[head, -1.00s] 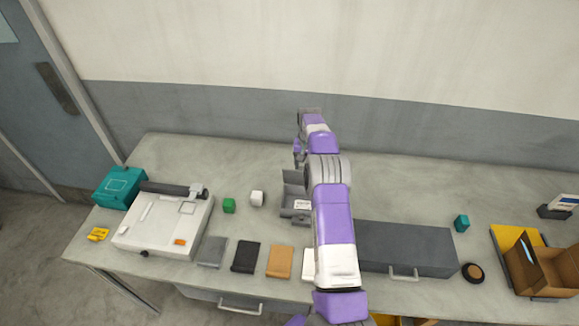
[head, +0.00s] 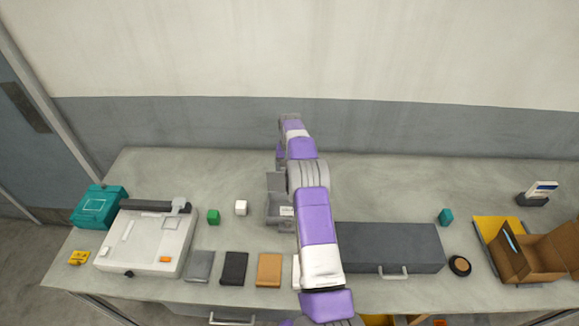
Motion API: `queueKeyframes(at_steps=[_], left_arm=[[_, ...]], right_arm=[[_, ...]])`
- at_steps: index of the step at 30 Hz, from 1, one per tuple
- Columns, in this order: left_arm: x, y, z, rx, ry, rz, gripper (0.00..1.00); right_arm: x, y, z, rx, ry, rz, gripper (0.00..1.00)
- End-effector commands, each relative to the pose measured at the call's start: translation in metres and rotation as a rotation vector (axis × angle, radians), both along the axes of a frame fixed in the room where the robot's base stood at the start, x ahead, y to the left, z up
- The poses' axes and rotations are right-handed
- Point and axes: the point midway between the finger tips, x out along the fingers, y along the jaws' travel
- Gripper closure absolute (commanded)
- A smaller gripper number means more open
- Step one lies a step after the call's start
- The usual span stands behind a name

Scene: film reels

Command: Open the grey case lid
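A small grey case (head: 271,216) sits near the middle of the table. Its lid (head: 276,183) stands up at its back edge, and a pale label shows in its open front part. My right arm reaches over the case's right side and hides part of it. My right gripper (head: 281,155) is beyond the case, behind the raised lid in the picture. Its fingers are mostly hidden by the wrist, so I cannot tell their opening. My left gripper is not in view.
A dark grey box (head: 388,243) with a front handle stands right of my arm. White (head: 241,208) and green (head: 213,217) cubes and a white machine (head: 150,238) are left. Several flat sleeves line the front edge. An open cardboard box (head: 550,262) stands right.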

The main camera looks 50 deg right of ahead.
Motion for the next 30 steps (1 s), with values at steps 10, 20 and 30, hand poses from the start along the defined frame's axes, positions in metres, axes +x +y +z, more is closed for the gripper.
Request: queueKeyframes(at_steps=[10,20,30], left_arm=[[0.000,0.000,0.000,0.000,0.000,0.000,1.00],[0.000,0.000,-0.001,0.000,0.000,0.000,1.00],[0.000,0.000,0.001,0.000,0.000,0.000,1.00]], right_arm=[[0.002,0.001,0.004,0.000,-0.004,0.002,0.11],[0.002,0.000,0.052,-0.001,-0.003,0.001,0.11],[0.002,0.000,0.075,0.003,0.001,0.002,0.11]])
